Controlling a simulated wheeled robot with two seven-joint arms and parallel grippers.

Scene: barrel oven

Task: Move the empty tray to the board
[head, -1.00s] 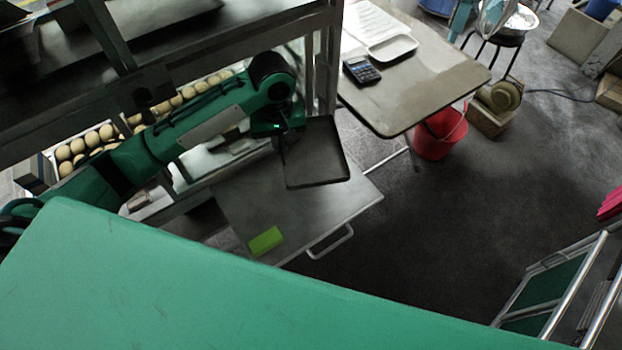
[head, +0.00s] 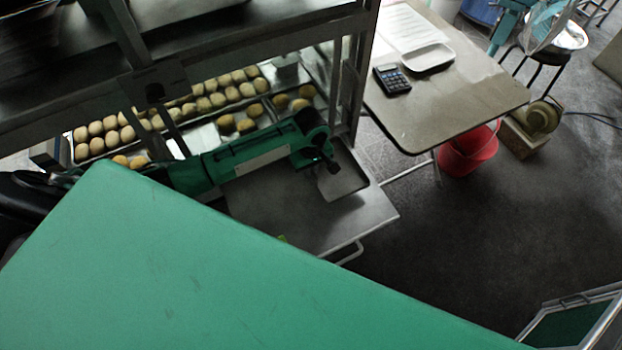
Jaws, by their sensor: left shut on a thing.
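The empty tray (head: 350,178) is a dark, flat, rimmed tray at the middle of the head view. My left gripper (head: 331,164) is shut on it near its upper left side, and my left forearm hides part of it. The tray shows over the far right part of the grey board (head: 270,212); whether it touches the board I cannot tell. The board has a metal handle at its front edge, and its near left part is hidden behind the green surface in front. My right gripper is not in view.
Trays of buns (head: 215,100) fill the rack behind my left arm, and a rack post (head: 355,75) stands close behind the tray. A table (head: 455,95) with a calculator (head: 392,79) and a white dish (head: 428,57) is at the right. A red bucket (head: 470,150) stands below it.

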